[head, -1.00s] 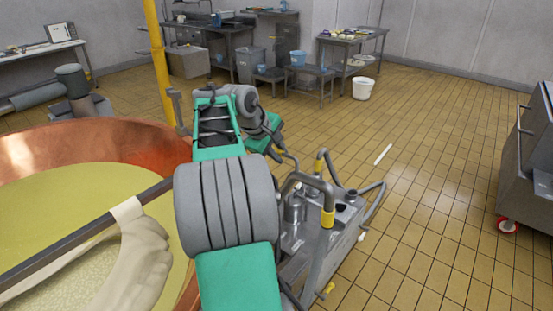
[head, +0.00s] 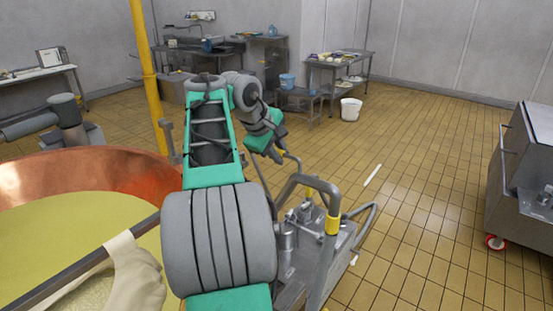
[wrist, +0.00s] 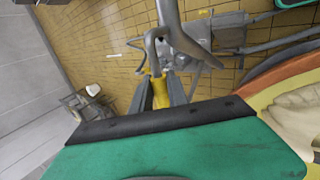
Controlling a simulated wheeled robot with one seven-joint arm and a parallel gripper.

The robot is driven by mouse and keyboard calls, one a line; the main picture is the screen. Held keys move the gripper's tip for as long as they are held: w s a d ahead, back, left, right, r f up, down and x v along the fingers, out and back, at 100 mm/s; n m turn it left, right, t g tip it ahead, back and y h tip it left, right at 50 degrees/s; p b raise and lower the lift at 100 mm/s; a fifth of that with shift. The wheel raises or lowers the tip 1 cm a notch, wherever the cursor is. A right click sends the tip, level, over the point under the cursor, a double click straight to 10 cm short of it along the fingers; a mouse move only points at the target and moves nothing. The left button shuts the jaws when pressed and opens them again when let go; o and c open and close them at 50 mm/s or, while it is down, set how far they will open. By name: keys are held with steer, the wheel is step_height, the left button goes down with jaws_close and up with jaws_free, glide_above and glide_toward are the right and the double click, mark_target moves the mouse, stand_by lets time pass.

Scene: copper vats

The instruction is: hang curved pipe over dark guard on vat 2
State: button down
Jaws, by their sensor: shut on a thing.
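My gripper (wrist: 160,92) is shut on the yellow part of a grey curved pipe (wrist: 152,48) in the wrist view. The pipe's bent end stands out beyond the fingers. A copper vat (head: 130,168) with yellowish liquid is at the left. A dark bar (head: 85,264) with pale cloth over it crosses the vat. I cannot tell whether this bar is the guard, or which vat this is.
A grey metal machine with a bent tube and yellow collar (head: 333,225) stands just right of my arm. A yellow post (head: 146,70) rises behind the vat. A steel cabinet (head: 530,175) on casters is at the right. The tiled floor between is mostly clear, with a white stick (head: 372,176).

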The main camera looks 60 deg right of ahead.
steer(key=shift+s+r+p, duration=1.25)
steer(key=shift+r+p, duration=1.4)
steer(key=shift+r, duration=3.85)
steer(key=s+a+b, duration=0.2)
steer(key=s+b, duration=0.6)
steer(key=s, duration=0.7)
steer(key=s+a+b, duration=0.3)
steer(key=s+b, duration=0.6)
steer(key=s, duration=0.7)
steer(key=shift+s+a, duration=0.15)
steer(key=shift+a, duration=0.05)
steer(key=shift+r, duration=0.15)
